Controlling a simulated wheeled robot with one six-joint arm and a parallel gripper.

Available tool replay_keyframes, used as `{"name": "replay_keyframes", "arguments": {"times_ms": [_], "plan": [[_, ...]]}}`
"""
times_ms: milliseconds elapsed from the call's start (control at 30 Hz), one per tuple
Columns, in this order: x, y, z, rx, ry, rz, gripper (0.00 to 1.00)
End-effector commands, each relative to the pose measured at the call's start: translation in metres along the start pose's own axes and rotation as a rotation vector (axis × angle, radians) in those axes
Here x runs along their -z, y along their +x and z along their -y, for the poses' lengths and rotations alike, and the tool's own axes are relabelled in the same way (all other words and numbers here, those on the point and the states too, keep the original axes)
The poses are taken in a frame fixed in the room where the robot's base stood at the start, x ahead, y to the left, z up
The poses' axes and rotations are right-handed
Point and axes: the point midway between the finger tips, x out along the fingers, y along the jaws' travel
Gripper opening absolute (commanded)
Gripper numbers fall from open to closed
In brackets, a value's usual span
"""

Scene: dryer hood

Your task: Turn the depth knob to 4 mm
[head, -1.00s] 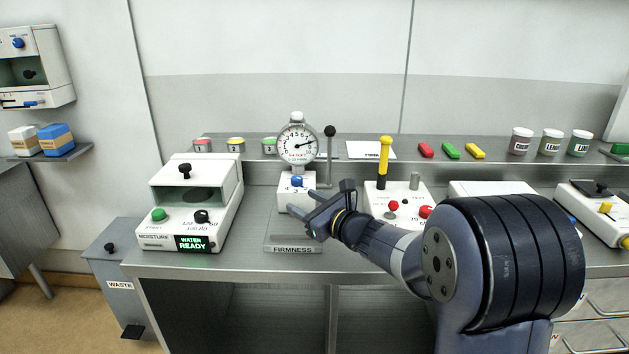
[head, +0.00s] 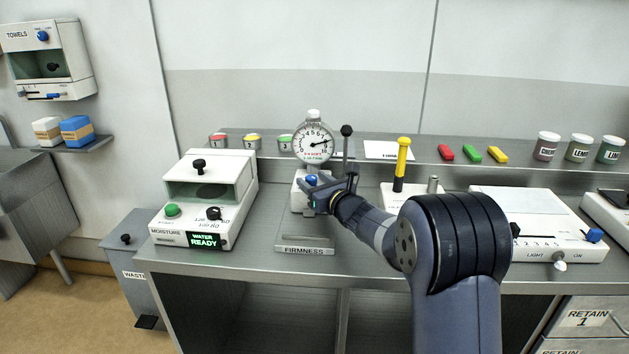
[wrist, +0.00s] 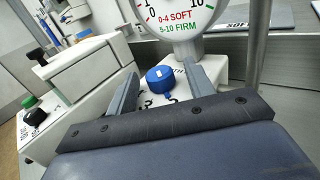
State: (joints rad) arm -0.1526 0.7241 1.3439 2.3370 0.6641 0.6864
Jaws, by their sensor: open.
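The blue depth knob (wrist: 160,84) sits on the white base of the firmness tester, below its round dial gauge (head: 314,143). In the head view the knob (head: 311,180) shows just beside my fingers. My gripper (head: 309,198) is open in front of the tester. In the wrist view its two fingers (wrist: 158,92) stand on either side of the knob with gaps, and nothing is held. Printed marks around the knob are partly visible, but its setting is too small to read. The gauge face carries "0-4 SOFT" and "5-10 FIRM".
A black-knobbed lever (head: 346,131) stands right of the gauge. The moisture unit (head: 203,200) with its "WATER READY" display is at left. A yellow-handled tool (head: 403,155) stands to the right. The bench front left of the firmness plate (head: 304,250) is clear.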

Motion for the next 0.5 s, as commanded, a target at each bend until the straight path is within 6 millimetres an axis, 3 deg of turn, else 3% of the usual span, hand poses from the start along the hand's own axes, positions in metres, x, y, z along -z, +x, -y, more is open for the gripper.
{"name": "replay_keyframes", "arguments": {"times_ms": [233, 500], "plan": [[0.0000, 0.0007, -0.0002, 0.000, 0.000, 0.000, 0.50], [-0.0001, 0.0005, -0.0002, 0.000, -0.001, 0.000, 0.28]]}}
